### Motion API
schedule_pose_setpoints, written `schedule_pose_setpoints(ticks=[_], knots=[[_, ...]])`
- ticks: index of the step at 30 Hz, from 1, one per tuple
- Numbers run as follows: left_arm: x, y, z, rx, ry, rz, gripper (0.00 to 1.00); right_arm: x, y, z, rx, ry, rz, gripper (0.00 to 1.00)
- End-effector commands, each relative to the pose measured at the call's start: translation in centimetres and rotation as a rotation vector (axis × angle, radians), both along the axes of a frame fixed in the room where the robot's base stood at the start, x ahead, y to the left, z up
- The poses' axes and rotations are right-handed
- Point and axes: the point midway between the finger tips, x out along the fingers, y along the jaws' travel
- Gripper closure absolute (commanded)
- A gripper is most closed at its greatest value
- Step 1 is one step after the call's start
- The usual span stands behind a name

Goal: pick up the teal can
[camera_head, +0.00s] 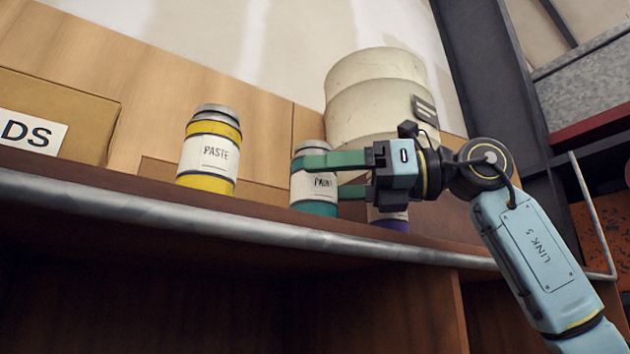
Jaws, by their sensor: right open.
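The teal can (314,208) stands upright on the shelf, with a white label and a teal band at its base. My right gripper (317,177) reaches in from the right at the can's height. Its green fingers are open. One finger crosses in front of the can's upper part and hides some of its label. The other finger shows at the can's right edge, its tip hidden behind the can. The can appears to be between the fingers; I cannot tell whether they touch it. My left gripper is not in view.
A yellow can (206,183) labelled PASTE stands to the left. A purple-based can (391,224) is partly hidden behind my right gripper. A large cream drum (372,95) stands behind. A cardboard box (60,103) is at far left. A metal rail (235,229) runs along the shelf's front edge.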

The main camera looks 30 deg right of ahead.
Motion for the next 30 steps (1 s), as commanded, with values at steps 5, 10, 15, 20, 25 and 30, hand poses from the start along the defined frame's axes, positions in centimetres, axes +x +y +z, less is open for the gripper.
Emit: schedule_pose_setpoints(ticks=[5,10,15,20,25,30], knots=[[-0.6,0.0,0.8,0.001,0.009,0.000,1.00,1.2,1.7,0.1,0.001,0.001,0.001,0.19],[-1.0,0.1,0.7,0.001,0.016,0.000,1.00,1.4,1.9,0.0,0.001,0.001,0.000,0.19],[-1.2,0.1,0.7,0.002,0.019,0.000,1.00,1.3,1.9,0.0,0.001,0.001,0.000,0.30],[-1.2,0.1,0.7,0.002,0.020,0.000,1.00,1.3,1.9,0.0,0.001,0.001,0.001,0.51],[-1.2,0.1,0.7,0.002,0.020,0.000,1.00,1.3,1.9,0.0,0.001,0.001,0.000,0.73],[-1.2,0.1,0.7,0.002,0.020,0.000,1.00,1.3,1.8,0.1,0.002,-0.002,0.001,0.79]])
